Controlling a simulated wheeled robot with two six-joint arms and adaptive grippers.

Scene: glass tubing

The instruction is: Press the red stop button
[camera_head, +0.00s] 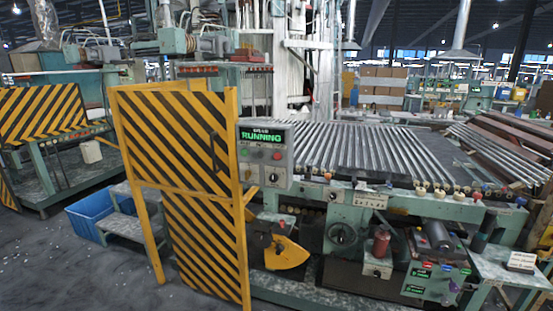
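A grey control box (262,168) is mounted at the left end of the glass tubing machine, right beside the yellow gate. Its screen (262,137) reads "RUNNING" in green. Below the screen is a red button (277,155) at the right side of the panel. A green button (244,153) is at the left side, and other small controls sit lower on the panel. Neither of my grippers shows in the head view, and nothing covers the red button.
A yellow-framed gate with black stripes (190,190) stands just left of the panel. Glass tubes (350,150) lie in rows on the machine (410,207). A blue crate (93,217) is on the floor at left. The grey floor (45,270) at front left is mostly clear.

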